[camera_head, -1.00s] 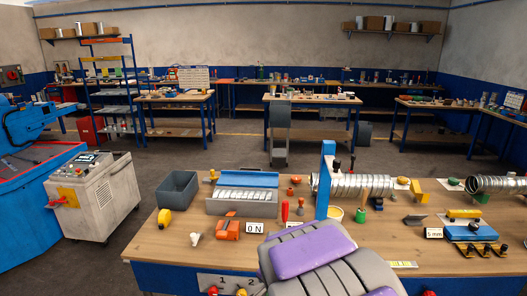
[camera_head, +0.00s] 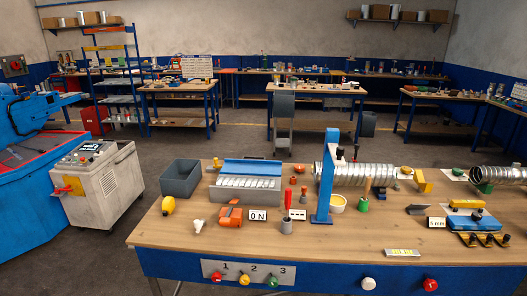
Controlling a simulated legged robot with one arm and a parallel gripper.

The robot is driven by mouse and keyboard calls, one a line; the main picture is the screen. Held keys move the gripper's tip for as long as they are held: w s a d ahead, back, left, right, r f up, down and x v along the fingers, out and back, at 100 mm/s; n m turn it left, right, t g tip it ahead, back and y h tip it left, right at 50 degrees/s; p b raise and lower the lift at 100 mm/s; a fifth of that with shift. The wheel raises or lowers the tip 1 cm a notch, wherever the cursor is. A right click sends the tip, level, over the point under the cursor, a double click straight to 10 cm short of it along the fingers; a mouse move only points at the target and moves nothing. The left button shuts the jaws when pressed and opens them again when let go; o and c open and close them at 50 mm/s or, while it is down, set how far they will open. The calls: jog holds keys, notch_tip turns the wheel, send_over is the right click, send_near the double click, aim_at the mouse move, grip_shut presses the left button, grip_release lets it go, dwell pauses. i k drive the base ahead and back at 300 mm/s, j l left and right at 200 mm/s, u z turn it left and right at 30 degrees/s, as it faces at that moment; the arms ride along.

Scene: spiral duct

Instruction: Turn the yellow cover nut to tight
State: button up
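I cannot tell for certain which yellow part is the cover nut. A yellow bar-like part (camera_head: 466,204) lies on top of a blue device (camera_head: 466,219) at the bench's right, by the "5 mm" sign (camera_head: 436,223). A yellow knob (camera_head: 244,280) sits under the number 2 on the bench's front panel. A yellow rounded item (camera_head: 168,206) lies at the bench's left end. A yellow block (camera_head: 424,184) stands beside the spiral duct (camera_head: 356,174). My gripper is not in view.
The wooden bench (camera_head: 340,237) spans the foreground. A blue upright post (camera_head: 327,182) stands mid-bench before the duct. A grey bin (camera_head: 181,178), an orange tool (camera_head: 230,215) and a red-handled tool (camera_head: 288,200) stand on the left half. The front middle is clear.

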aim_at(245, 280)
jog(key=i+l+u, duration=0.4)
jog(key=l+u, duration=0.3)
jog(key=u, duration=0.9)
